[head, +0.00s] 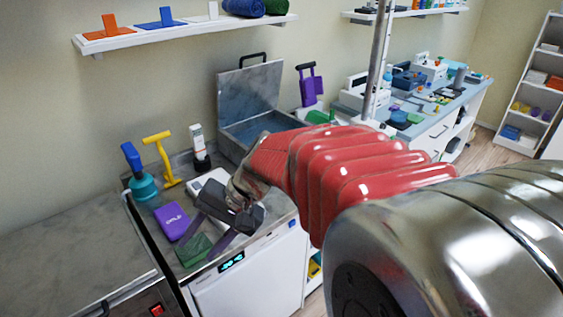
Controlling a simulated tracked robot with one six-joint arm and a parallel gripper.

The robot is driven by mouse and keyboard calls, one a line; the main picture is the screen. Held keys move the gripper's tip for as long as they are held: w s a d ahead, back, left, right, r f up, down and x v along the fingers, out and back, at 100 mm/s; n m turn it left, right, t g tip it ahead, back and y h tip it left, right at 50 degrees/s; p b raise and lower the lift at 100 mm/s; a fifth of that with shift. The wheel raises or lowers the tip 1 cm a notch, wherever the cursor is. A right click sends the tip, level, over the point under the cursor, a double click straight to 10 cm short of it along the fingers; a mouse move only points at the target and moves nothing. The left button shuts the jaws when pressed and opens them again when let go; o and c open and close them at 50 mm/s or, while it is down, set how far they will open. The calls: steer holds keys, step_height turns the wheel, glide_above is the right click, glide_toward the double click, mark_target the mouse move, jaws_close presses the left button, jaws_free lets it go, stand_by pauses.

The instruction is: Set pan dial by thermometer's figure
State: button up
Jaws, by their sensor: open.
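My gripper (202,246) is open above the front of the grey worktop, its two dark fingers spread and pointing down. A green block (195,250) shows between and below the fingers; I cannot tell whether they touch it. A metal pan (249,93) with its lid raised stands at the back of the worktop, partly hidden by my red-sleeved arm. A white upright device (198,143) in a dark base, possibly the thermometer, stands left of the pan; its figure is unreadable. No pan dial can be made out. A white cabinet front carries a lit blue display (231,262), too small to read.
A purple box (171,221), a teal bottle-like item (143,187) with a blue top and a yellow T-shaped tool (162,158) stand left of my gripper. A white item lies partly behind it. The grey counter (70,250) at left is bare. A cluttered blue table (430,110) stands behind right.

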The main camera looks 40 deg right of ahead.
steer(key=s+r+n+t+h, duration=0.1)
steer(key=s+r+n+h, duration=0.2)
steer(key=s+n+h, duration=0.3)
steer(key=s+n, duration=0.2)
steer(key=s, duration=0.2)
steer(key=shift+s+r+t, duration=0.35)
steer(key=shift+r+t, duration=0.05)
steer(key=shift+a, duration=0.1)
steer(key=shift+c, duration=0.3)
steer(key=shift+c, duration=1.2)
